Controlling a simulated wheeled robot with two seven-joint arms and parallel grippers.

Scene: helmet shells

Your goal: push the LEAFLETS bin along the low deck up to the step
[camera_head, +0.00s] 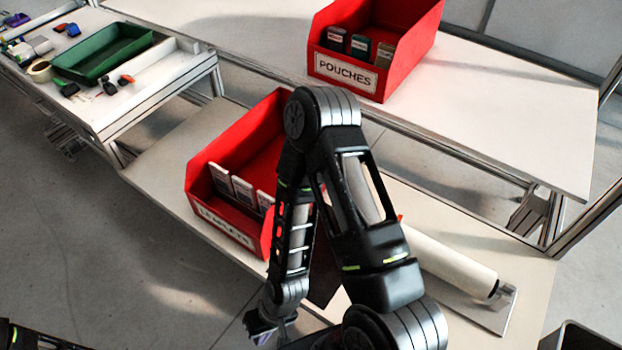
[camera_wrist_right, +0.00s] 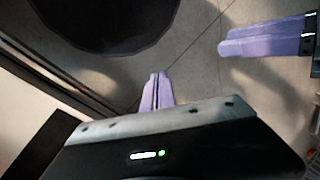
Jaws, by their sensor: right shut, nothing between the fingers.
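The red LEAFLETS bin (camera_head: 226,143) stands on the low deck (camera_head: 160,170), left of the middle in the head view. Its label faces the front, and several white leaflet packs show inside. My right arm crosses in front and hides its right part. My right gripper (camera_head: 264,330) hangs low in front of the deck, apart from the bin's visible front. In the wrist view its lilac fingers (camera_wrist_right: 157,92) are together and empty. Another lilac gripper end, probably my left gripper (camera_wrist_right: 265,38), shows at the upper right there; its opening is unclear.
A higher white deck (camera_head: 480,100) behind carries the red POUCHES bin (camera_head: 345,75). A white roll (camera_head: 450,262) lies on the low deck to the right. A side table with a green tray (camera_head: 105,52) stands at the left.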

